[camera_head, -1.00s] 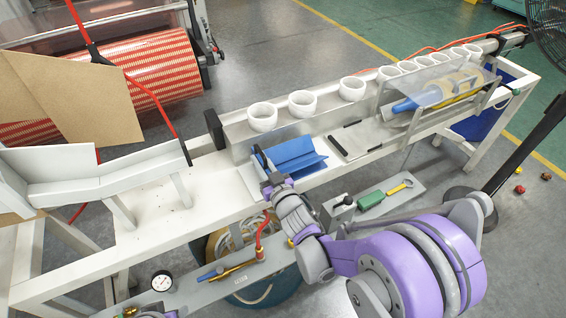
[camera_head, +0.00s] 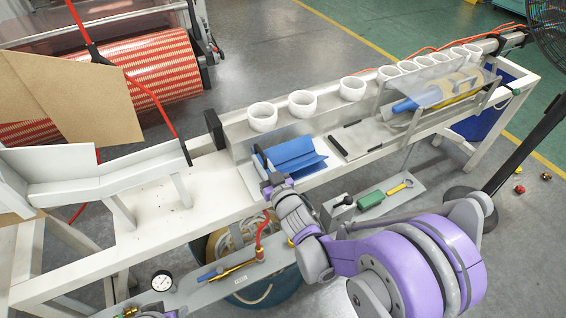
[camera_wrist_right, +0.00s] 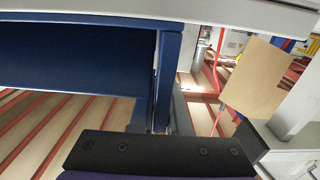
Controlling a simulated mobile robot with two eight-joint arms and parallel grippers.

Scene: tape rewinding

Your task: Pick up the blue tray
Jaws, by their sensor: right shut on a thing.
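The blue tray (camera_head: 297,153) is at the near edge of the long white bench, below the row of white rolls. My right gripper (camera_head: 267,182) is at the tray's near left end, shut on it. In the right wrist view the tray's dark blue wall and end edge (camera_wrist_right: 168,65) fill the upper left, with the gripper's dark fingers at its end. Whether the tray touches the bench is hard to tell. My left gripper is out of view.
White rolls (camera_head: 303,103) stand in a row along the bench behind the tray. A clear-covered unit (camera_head: 425,95) with a blue roller is to the right. A lower shelf (camera_head: 235,278) holds tools and a gauge. Bare bench top (camera_head: 165,220) lies to the left.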

